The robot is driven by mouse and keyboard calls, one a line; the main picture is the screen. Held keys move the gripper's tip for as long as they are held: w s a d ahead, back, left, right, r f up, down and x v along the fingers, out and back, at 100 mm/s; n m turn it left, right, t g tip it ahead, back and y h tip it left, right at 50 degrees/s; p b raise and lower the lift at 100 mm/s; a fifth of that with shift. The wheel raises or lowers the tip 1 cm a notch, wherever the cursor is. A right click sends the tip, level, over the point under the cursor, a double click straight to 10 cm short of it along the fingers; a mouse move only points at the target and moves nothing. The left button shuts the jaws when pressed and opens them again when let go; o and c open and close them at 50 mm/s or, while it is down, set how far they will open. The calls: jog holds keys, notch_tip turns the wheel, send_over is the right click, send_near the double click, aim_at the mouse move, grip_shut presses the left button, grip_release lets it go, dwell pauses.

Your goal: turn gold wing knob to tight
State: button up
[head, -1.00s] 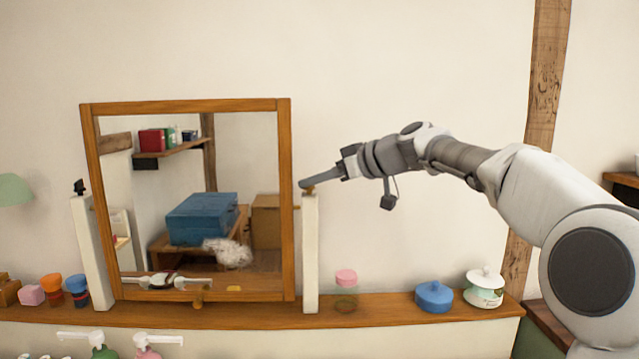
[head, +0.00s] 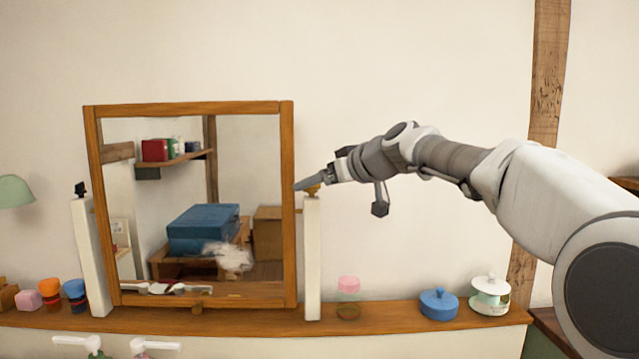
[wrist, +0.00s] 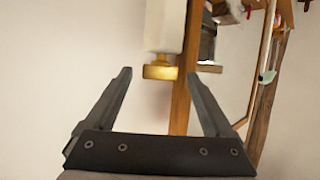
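The gold wing knob (head: 312,190) sits at the top of the white post (head: 312,260) right of the framed mirror (head: 200,298). In the wrist view the gold knob (wrist: 160,72) shows at the end of the white post (wrist: 165,25). My gripper (head: 299,186) reaches in from the right at the height of the knob. In the wrist view my gripper (wrist: 158,74) is open, its two fingers apart with the knob in the gap near the fingertips. No finger visibly touches the knob there.
A black knob (head: 80,188) tops the left post (head: 92,255). The wall above is clear.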

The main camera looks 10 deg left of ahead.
jog(key=b+v, duration=0.1)
jog(key=v, duration=1.6)
jog(key=shift+r+b, duration=0.2)
jog(key=shift+b, duration=0.15)
jog(key=shift+s, duration=0.1)
